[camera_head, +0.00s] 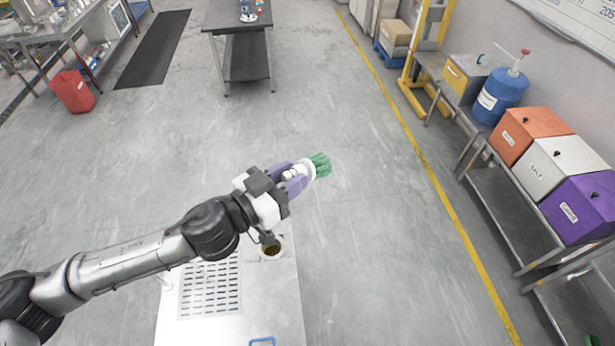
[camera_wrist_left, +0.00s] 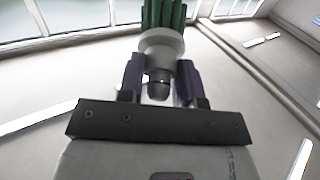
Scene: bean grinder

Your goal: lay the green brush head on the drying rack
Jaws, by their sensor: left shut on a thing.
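My left gripper (camera_head: 297,172) is shut on the white base of the green brush head (camera_head: 321,165) and holds it out ahead of the metal counter. The green bristles point away from my gripper, to the right in the head view. In the left wrist view, the brush head (camera_wrist_left: 163,14) stands beyond the purple fingers (camera_wrist_left: 160,82), which close on its pale neck from both sides. A slotted panel (camera_head: 210,287) is set in the counter below my arm. I cannot tell whether it is the drying rack. My right gripper is out of view.
The counter (camera_head: 277,306) has a round dark opening (camera_head: 272,248) and a blue handle (camera_head: 262,341). Orange, white and purple bins (camera_head: 580,208) and a blue jug (camera_head: 497,97) stand at right. A dark table (camera_head: 243,52) stands far back. The floor between is clear.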

